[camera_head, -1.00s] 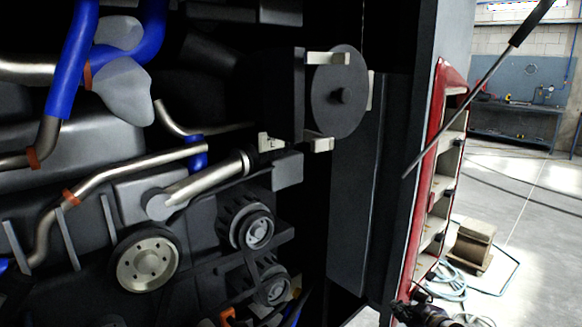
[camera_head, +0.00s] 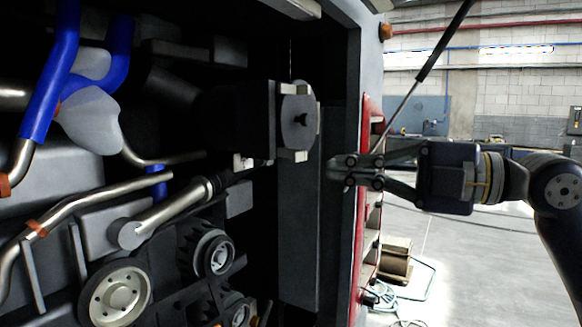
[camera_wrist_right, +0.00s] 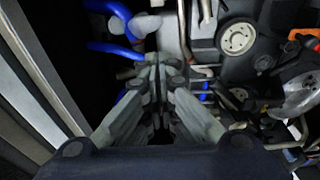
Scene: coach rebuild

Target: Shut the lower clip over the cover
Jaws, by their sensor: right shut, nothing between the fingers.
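The cover (camera_head: 300,124) is a round dark grey disc with a knob, upright on the right face of a black housing. The lower clip (camera_head: 292,156) is a pale block at the disc's bottom edge; I cannot tell whether it grips the rim. A similar pale clip (camera_head: 291,88) sits at the top edge. My right gripper (camera_head: 335,172) is shut and empty, a little right of and below the lower clip, apart from it in the picture. Its closed fingers (camera_wrist_right: 160,68) fill the middle of the right wrist view, where I cannot make out the cover. My left gripper is not in view.
Engine parts, with a pulley (camera_head: 115,294), pipes and a blue hose (camera_head: 62,70), fill the left. The red-edged door (camera_head: 368,120) and its strut (camera_head: 430,65) stand behind my right gripper. Open workshop floor (camera_head: 455,265) lies at right.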

